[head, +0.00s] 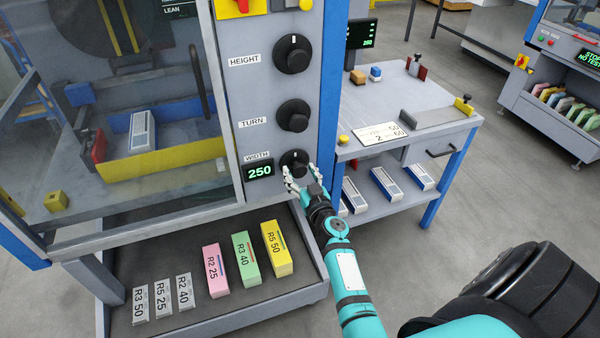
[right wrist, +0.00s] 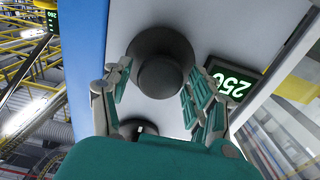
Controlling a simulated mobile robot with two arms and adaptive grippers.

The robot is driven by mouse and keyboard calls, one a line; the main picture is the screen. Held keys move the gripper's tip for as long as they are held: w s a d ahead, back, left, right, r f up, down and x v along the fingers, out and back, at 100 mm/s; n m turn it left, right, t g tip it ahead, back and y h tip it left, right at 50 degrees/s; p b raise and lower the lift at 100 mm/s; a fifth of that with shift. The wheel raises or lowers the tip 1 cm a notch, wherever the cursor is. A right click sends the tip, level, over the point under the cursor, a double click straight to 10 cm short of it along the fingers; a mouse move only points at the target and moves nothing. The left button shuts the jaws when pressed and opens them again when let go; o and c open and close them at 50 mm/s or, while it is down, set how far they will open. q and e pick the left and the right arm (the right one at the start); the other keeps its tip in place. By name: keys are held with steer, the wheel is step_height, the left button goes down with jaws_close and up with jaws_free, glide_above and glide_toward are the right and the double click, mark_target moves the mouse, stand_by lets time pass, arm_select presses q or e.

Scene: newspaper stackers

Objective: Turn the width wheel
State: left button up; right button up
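The width wheel (head: 294,161) is a black round knob below the label "WIDTH", beside a small display (head: 259,171) reading 250 in green. In the right wrist view the wheel (right wrist: 161,62) fills the middle, with the display (right wrist: 232,80) to its right. My right gripper (head: 302,184) is at the wheel's lower edge in the head view. In the right wrist view its fingers (right wrist: 158,95) are spread on either side of the knob's raised middle. They look open; no firm contact shows. My left gripper is not in view.
Two more black wheels, TURN (head: 293,115) and HEIGHT (head: 292,54), sit above on the same panel. A side table (head: 435,100) with a blue frame stands to the right. Labelled blocks lie on a low shelf (head: 205,312) below the machine.

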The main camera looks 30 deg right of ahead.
steer(key=c, duration=0.9)
steer(key=shift+m, duration=0.3)
